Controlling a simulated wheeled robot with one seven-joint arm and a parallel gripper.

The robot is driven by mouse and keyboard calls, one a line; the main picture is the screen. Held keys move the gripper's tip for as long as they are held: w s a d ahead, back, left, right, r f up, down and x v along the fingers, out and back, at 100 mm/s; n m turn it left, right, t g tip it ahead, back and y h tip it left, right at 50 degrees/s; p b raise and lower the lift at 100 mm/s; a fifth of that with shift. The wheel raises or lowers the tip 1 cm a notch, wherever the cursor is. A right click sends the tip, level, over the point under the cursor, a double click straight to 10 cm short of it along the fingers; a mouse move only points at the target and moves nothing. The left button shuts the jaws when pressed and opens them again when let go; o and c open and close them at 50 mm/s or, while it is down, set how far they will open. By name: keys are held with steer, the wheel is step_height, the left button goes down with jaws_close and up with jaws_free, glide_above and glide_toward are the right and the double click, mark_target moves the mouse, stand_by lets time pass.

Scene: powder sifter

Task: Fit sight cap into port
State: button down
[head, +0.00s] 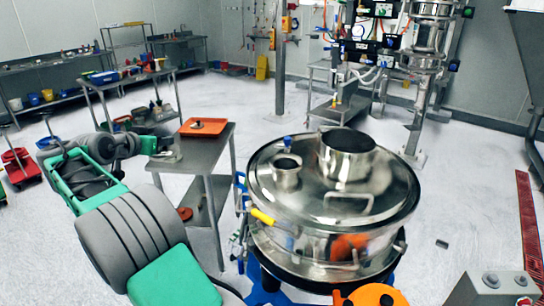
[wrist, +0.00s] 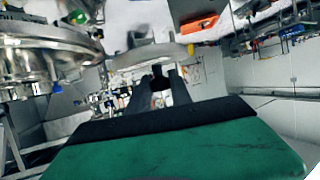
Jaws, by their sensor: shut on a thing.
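My gripper (head: 160,146) is left of the sifter in the head view, in front of the small steel table. In the wrist view its dark fingers (wrist: 159,80) are shut on what looks like a dark knob under a pale round disc (wrist: 150,55), probably the sight cap. In the head view the cap is too small to make out clearly. The steel sifter lid (head: 335,200) carries a small open-topped port (head: 286,176) and a wider one (head: 347,160). I cannot tell which one fits the cap. The held cap is well apart from both.
An orange tray (head: 203,127) with a dark round piece lies on the steel side table (head: 190,155); the tray also shows in the wrist view (wrist: 198,26). A yellow handle (head: 262,216) juts from the sifter's left side. Open floor lies between table and sifter.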

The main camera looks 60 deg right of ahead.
steer(key=s+d+r+m+g+p, duration=0.2)
steer(key=s+d+r+m+g, duration=0.15)
steer(key=s+d, duration=0.6)
steer(key=s+d+r+m+g+p, duration=0.25)
steer(key=s+d+r+g, duration=0.2)
steer(key=s+d, duration=0.5)
steer(key=shift+m, duration=0.4)
steer(key=s+f+b, duration=0.2)
steer(key=s+b, duration=0.1)
steer(key=s, duration=0.1)
steer(key=s+f+b, duration=0.3)
steer(key=s+b, duration=0.1)
steer(key=s+d+f+b, duration=0.1)
steer(key=s+f+b, duration=0.2)
steer(key=s, duration=0.1)
steer(key=shift+d+f, duration=0.1)
steer(key=shift+f, duration=0.15)
steer(key=shift+s+f, duration=0.15)
steer(key=shift+f, duration=0.15)
steer(key=f, duration=0.2)
steer(key=shift+s+f, duration=0.25)
steer(key=shift+f, duration=0.05)
steer(key=shift+w+f, duration=0.1)
steer(key=shift+f, duration=0.4)
steer(key=c, duration=1.2)
jaws_free()
steer(key=shift+o, duration=0.2)
